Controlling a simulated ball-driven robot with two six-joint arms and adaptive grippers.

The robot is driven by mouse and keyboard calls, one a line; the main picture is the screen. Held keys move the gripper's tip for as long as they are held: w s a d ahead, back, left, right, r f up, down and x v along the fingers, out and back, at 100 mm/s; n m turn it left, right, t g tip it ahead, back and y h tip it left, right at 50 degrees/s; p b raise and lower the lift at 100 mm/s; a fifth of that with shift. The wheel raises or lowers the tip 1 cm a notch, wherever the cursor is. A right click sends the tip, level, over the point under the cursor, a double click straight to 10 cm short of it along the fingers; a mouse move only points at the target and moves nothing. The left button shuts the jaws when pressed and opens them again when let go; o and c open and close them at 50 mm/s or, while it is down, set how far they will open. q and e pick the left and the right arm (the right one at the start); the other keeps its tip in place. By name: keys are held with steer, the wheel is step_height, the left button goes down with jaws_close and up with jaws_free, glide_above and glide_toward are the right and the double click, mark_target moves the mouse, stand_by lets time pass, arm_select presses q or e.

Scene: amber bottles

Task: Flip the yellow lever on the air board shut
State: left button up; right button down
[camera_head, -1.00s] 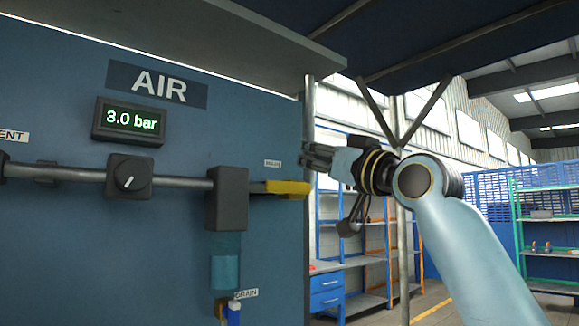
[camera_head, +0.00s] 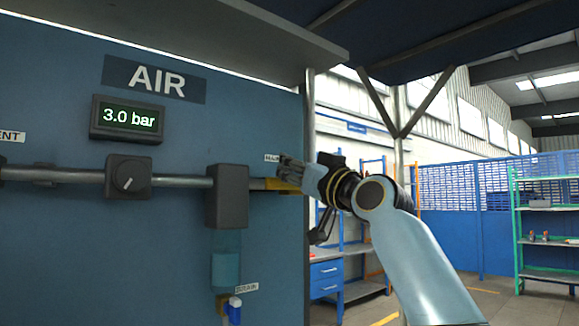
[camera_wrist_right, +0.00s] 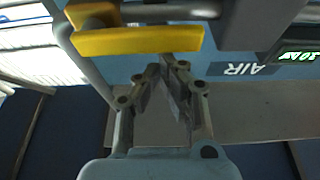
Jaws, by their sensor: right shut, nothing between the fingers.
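The yellow lever (camera_head: 280,185) sits on the right end of the pipe on the air board (camera_head: 70,260), just right of a dark block (camera_head: 228,196). It lies roughly horizontal, along the pipe. My right gripper (camera_head: 286,166) is at the lever's outer end and hides part of it. Whether they touch cannot be told. In the right wrist view the lever (camera_wrist_right: 137,40) lies across the picture just beyond the fingertips of my right gripper (camera_wrist_right: 168,65), which is shut and empty. My left gripper is not in view.
A display (camera_head: 127,119) reads 3.0 bar, above a dark knob (camera_head: 128,177) on the pipe. A grey canopy edge (camera_head: 230,30) overhangs the board. A post (camera_head: 308,130) stands at the board's right edge. Shelves (camera_head: 545,230) stand far back at right.

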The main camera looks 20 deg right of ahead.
step_height(320, 180, down, 10)
steer(key=d+n+g+y+b, duration=0.1)
steer(key=n+g+y+b, duration=0.1)
steer(key=n+b, duration=0.7)
steer(key=w+d+n+g+y+b, duration=0.1)
steer(key=n+g+b, duration=0.3)
steer(key=n+b, duration=0.6)
steer(key=shift+d+r+n+y, duration=0.2)
steer(key=shift+d+n+y, duration=0.35)
steer(key=shift+n, duration=0.45)
